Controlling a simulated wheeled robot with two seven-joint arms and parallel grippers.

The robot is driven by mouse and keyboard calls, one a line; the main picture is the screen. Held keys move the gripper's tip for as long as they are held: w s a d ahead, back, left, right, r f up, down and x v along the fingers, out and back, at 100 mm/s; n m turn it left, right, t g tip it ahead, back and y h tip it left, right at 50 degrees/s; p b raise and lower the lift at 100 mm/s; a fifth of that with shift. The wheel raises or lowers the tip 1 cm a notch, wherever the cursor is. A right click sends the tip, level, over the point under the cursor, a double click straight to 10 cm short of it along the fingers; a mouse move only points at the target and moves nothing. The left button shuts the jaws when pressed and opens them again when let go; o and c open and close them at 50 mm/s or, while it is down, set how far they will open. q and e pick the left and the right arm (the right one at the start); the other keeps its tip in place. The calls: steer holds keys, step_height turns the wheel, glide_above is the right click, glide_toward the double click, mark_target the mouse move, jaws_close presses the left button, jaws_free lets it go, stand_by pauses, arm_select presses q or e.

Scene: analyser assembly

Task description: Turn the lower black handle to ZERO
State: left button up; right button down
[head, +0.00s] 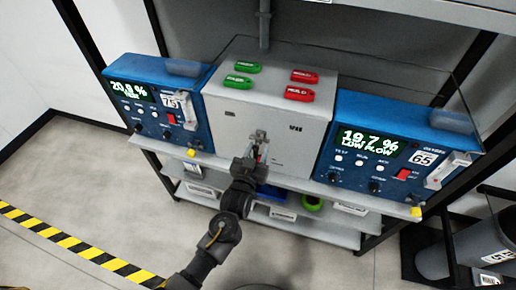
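My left gripper (258,137) is in front of the lower front face of the grey box (290,125), at about the middle of the picture. Its fingers are small and overlap the box front, so I cannot tell whether they are open or shut, or whether they touch anything. No lower black handle can be made out clearly; the gripper and wrist cover part of the box front. Small black knobs show on the left blue analyser (120,75) and on the right blue analyser (400,105). My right gripper is out of view.
Green tags (238,81) and red tags (300,94) lie on the box top. The units stand on a grey shelf (400,208), with labelled bins below. A grey cylinder (480,250) stands at lower right. Floor at lower left is clear, with striped tape (75,245).

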arm_select(q)
steer(key=shift+w, duration=0.2)
jaws_close()
steer(key=shift+w+a+r+m+p, duration=0.1)
steer(key=shift+a+r+m+p, duration=0.1)
steer(key=shift+m+p, duration=0.55)
steer(key=m, duration=0.2)
steer(key=shift+w+a+m, duration=0.1)
steer(key=shift+a+m, duration=0.25)
steer(key=shift+f, duration=0.1)
jaws_free()
